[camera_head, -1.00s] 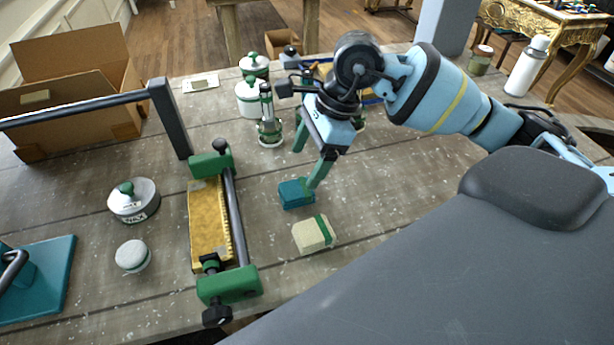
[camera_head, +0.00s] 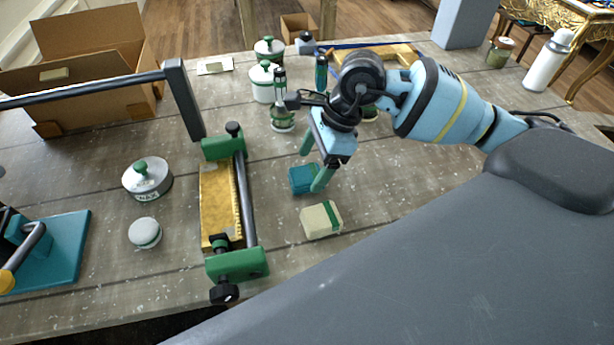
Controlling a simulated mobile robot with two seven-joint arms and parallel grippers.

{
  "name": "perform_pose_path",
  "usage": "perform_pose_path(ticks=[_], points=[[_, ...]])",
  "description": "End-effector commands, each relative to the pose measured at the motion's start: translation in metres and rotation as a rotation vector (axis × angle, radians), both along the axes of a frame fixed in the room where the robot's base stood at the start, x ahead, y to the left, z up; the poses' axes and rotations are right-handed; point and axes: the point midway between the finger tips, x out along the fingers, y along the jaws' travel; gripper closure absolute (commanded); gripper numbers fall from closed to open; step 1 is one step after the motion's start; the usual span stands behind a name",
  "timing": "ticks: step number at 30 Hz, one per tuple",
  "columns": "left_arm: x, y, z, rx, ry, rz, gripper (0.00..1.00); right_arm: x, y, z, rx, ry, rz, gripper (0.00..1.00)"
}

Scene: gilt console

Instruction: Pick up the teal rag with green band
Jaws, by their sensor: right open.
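The teal rag (camera_head: 301,180) lies on the grey plank table, and a green part shows along its right side. My right gripper (camera_head: 313,170) points down at it, with its green fingers apart. One finger stands in front of the rag's right end and hides part of it. The other finger is beyond the rag's far edge. I cannot tell whether either finger touches it, and nothing is held. My left gripper is not in view.
A cream block with a green band (camera_head: 321,220) lies just nearer than the rag. A gold piece in a green-ended clamp frame (camera_head: 221,205) stands to the left. A glass-and-green bottle (camera_head: 283,118) and white canister (camera_head: 262,84) stand behind. Bare planks lie right of the rag.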

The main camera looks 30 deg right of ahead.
Motion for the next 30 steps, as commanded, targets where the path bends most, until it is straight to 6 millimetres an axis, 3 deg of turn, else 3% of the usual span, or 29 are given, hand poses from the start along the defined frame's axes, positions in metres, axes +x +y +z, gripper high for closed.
perform_pose_path(ticks=[6,15,25,27,30], points=[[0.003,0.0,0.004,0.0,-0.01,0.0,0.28,0.002,0.008,-0.022,0.001,-0.001,0.0,0.24],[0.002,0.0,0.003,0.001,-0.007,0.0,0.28,0.002,0.009,-0.025,0.001,-0.002,-0.001,0.25],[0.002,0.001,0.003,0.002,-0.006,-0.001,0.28,0.002,0.009,-0.025,0.001,-0.002,-0.001,0.68],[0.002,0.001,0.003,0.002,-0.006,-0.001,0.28,0.002,0.009,-0.025,0.001,-0.002,-0.001,0.75],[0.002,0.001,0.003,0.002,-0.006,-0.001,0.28,0.002,0.009,-0.025,0.001,-0.002,-0.001,0.75]])
